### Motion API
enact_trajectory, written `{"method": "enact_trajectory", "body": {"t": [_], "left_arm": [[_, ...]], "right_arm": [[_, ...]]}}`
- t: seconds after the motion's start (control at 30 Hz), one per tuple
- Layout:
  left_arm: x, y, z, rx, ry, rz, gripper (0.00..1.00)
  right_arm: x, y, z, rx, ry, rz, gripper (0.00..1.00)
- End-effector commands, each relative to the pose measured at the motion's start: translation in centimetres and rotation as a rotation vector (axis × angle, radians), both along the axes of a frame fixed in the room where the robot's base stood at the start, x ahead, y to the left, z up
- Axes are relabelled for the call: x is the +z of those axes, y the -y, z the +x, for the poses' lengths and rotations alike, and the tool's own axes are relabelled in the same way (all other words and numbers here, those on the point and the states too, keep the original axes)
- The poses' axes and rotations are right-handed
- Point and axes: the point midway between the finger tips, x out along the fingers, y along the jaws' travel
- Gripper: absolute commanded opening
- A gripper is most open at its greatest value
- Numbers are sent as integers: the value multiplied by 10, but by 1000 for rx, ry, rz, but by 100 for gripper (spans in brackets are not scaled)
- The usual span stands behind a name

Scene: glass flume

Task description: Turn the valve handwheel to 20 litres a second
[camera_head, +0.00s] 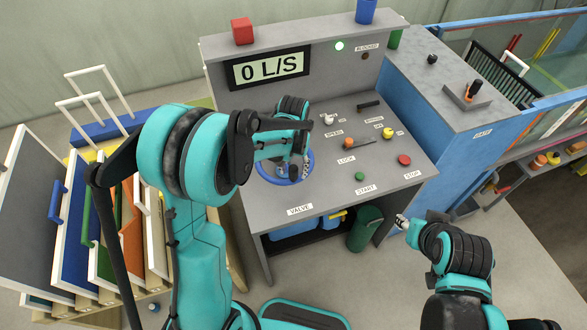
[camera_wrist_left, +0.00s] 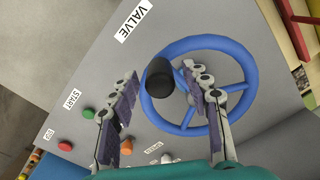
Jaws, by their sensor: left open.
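The valve handwheel (camera_head: 281,182) is a blue spoked ring on the grey console, behind the VALVE label, partly hidden by my left gripper. In the left wrist view the handwheel (camera_wrist_left: 215,43) shows nearly whole, with a black knob (camera_wrist_left: 159,78) standing on its rim. My left gripper (camera_head: 299,172) is over the wheel; in the wrist view the fingers of this gripper (camera_wrist_left: 160,74) are spread on either side of the knob, apart from it. The display (camera_head: 268,67) reads 0 L/S. My right gripper (camera_head: 402,222) is low right of the console, its jaws unclear.
The console also bears a green START button (camera_head: 360,176), a red STOP button (camera_head: 404,160), an orange lock lever (camera_head: 357,143) and a black lever (camera_head: 369,105). A red block (camera_head: 242,31) and a blue cup (camera_head: 366,11) stand on the top ledge. A panel rack is at left.

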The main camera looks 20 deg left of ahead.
Motion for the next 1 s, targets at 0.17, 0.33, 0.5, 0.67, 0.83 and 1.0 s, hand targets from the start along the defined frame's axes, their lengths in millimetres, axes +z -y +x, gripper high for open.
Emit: {"method": "enact_trajectory", "body": {"t": [0.17,0.33,0.5,0.67,0.83,1.0], "left_arm": [[0,0,0,0,0,0,48],[0,0,0,0,0,0,3],[1,0,0,0,0,0,0],[0,-1,-1,-16,0,0,0],[0,-7,-4,-76,0,0,0],[0,-17,-9,-189,0,0,0]], "right_arm": [[0,0,0,0,0,0,40],[0,0,0,0,0,0,40],[0,0,0,0,0,0,40],[-1,0,0,0,0,0,40],[-3,0,0,0,0,0,40],[-7,0,0,0,0,0,40]]}}
